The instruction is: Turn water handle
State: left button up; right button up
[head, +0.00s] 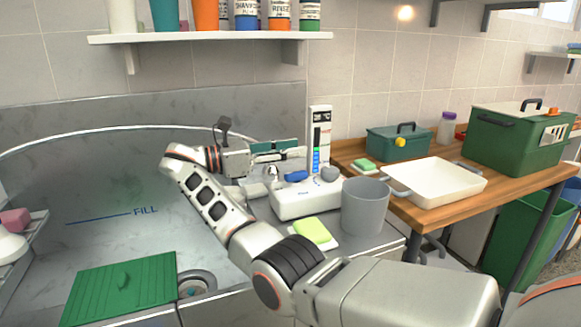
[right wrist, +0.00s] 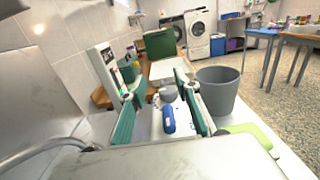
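A blue handle (head: 296,176) sits on top of a white control box (head: 306,203) at the rim of the steel tub. A grey knob (head: 329,174) is beside it. In the right wrist view, the blue handle (right wrist: 168,119) lies between the fingers, with the grey knob (right wrist: 168,94) beyond it. My right gripper (head: 284,150) reaches over the tub from the right and is above and behind the box. Its green-padded fingers (right wrist: 160,96) are spread wide and hold nothing. Contact with the handle cannot be told. My left gripper is out of view.
An upright gauge (head: 320,140) stands behind the box. A grey bucket (head: 365,207) and a green sponge (head: 312,231) are close in front. A white tray (head: 440,185) rests on the wooden table at right. A green slatted board (head: 122,289) lies at the tub's front.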

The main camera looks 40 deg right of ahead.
jog(key=shift+r, duration=1.4)
